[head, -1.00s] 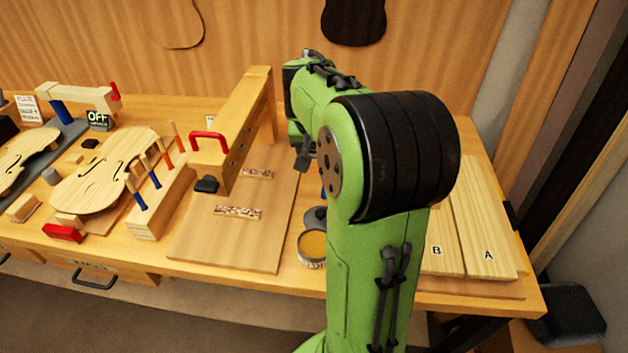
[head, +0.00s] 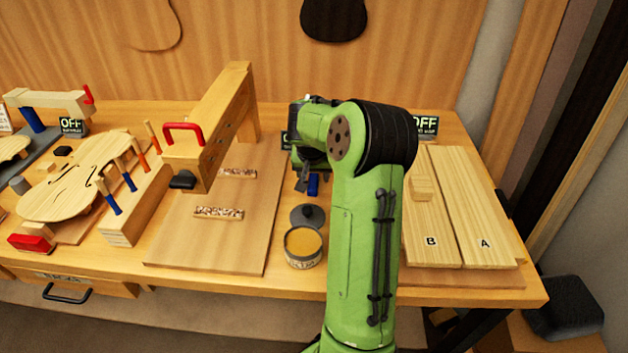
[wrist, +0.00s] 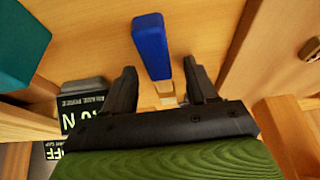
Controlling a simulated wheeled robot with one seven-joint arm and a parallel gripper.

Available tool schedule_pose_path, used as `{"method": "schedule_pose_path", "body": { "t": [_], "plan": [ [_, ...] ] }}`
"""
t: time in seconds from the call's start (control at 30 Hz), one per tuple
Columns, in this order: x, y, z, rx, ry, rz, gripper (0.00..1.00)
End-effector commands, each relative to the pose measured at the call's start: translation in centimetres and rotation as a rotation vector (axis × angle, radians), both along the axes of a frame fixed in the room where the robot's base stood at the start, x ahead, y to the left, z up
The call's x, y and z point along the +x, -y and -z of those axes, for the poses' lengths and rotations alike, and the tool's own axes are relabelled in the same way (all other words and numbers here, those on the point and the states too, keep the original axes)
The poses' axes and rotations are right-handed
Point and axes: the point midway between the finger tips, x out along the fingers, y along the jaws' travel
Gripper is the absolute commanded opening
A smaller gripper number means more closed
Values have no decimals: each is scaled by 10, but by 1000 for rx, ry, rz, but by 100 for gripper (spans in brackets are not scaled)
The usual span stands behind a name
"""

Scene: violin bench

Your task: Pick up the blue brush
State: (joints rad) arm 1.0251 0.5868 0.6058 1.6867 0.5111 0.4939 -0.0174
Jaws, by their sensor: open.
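The blue brush shows in the wrist view as a blue handle (wrist: 151,47) with a pale wooden part below it, reaching between my fingertips. My gripper (wrist: 163,78) is open, with one dark finger on each side of the brush. I cannot tell whether either finger touches it. In the head view a small blue piece (head: 313,184), apparently the brush, shows on the bench just beside my gripper (head: 302,182). My arm hides most of that area.
An open tin of amber contents (head: 303,246) and a dark round lid (head: 307,216) sit in front. A wooden frame with a red handle (head: 184,133) stands left. Boards B (head: 428,220) and A (head: 478,220) lie right. A dark sign (wrist: 82,103) is near my gripper.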

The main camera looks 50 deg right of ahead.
Motion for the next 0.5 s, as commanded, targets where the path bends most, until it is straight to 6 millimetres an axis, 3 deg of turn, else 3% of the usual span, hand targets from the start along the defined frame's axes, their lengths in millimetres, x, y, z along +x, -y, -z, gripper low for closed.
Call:
{"method": "schedule_pose_path", "body": {
  "t": [0.23,0.5],
  "plan": [
    [1,1,2,-1,1,0,56],
    [1,1,2,-1,1,0,15]
  ]
}}
